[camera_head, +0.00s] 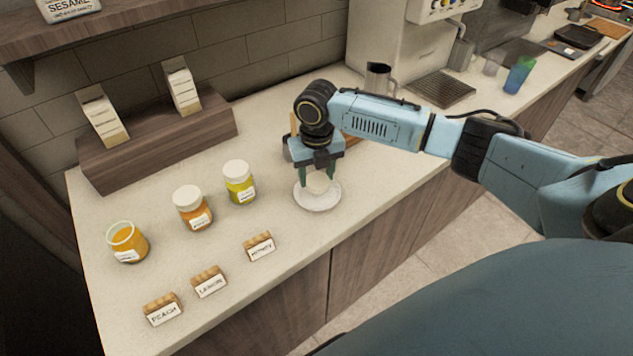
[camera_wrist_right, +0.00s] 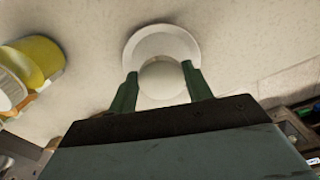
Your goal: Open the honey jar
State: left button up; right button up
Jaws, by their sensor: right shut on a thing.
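An open jar of orange-amber contents (camera_head: 127,243), with no lid, stands at the left of the counter. A jar with orange contents (camera_head: 195,212) and a jar with yellow contents (camera_head: 240,186) both wear white lids. I cannot read the jar labels. My right gripper (camera_head: 318,180) points down and is shut on a round white lid (camera_head: 318,184), over a white saucer (camera_head: 317,206). In the right wrist view, the lid (camera_wrist_right: 163,80) sits between the fingers, with the saucer (camera_wrist_right: 160,33) behind it. I cannot tell whether lid and saucer touch. My left gripper is not in view.
Small signs reading peach (camera_head: 163,311), lemon (camera_head: 209,282) and honey (camera_head: 259,247) stand along the front edge. A wooden riser (camera_head: 155,148) with two cartons is at the back left. A drink machine (camera_head: 400,45) stands at the back. The counter around the saucer's front is clear.

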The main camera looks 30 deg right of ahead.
aim_at(317, 178)
jog(key=shift+f, duration=1.55)
jog(key=shift+f, duration=0.2)
jog(key=o, duration=0.8)
jog(key=shift+r, duration=0.1)
